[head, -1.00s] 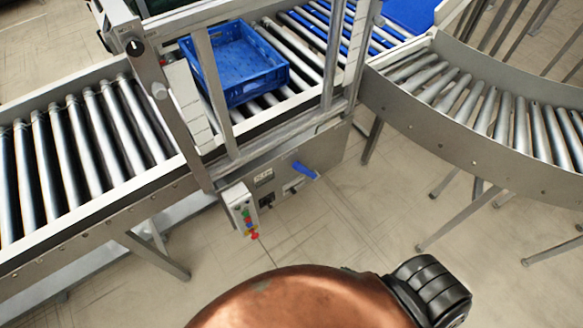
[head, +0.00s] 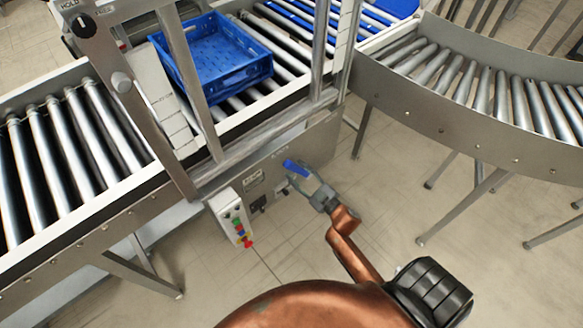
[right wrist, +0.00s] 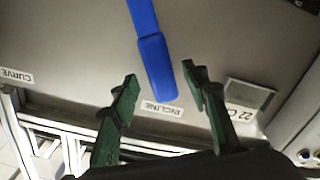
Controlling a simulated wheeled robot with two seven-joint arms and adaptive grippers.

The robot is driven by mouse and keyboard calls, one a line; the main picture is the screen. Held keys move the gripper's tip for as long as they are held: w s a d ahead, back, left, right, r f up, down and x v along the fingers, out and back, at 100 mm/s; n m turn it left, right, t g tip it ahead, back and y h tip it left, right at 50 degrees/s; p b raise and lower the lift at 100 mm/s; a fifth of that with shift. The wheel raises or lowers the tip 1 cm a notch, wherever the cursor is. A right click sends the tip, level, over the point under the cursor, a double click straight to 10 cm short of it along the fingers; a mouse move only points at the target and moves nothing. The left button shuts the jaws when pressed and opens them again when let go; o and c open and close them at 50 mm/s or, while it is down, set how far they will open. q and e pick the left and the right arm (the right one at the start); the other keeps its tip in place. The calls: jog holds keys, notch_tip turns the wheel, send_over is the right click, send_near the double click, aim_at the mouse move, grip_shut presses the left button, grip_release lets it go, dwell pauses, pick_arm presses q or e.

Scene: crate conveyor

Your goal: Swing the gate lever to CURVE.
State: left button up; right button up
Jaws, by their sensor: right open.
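The blue gate lever (head: 293,165) is on the front panel of the conveyor frame. In the right wrist view the lever (right wrist: 155,62) has its handle end beside the INCLINE label (right wrist: 162,109). The CURVE label (right wrist: 15,76) is at the left edge there, away from the handle. My right gripper (head: 303,180) is at the lever, partly covering it in the head view. In the right wrist view its open fingers (right wrist: 159,76) show on either side of the handle, with gaps; whether the handle is fully between them in depth is unclear. My left gripper is out of view.
A blue crate (head: 262,70) sits on the rollers behind the gate posts. A control box (head: 229,214) with coloured buttons hangs left of the lever. A curved roller conveyor (head: 440,116) stands at the right. Open floor lies in front.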

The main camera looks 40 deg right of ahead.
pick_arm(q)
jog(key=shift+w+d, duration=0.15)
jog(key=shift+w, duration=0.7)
pick_arm(e)
jog(key=shift+w+a, duration=0.1)
jog(key=shift+w, duration=1.35)
jog(key=shift+c, duration=0.3)
grip_shut()
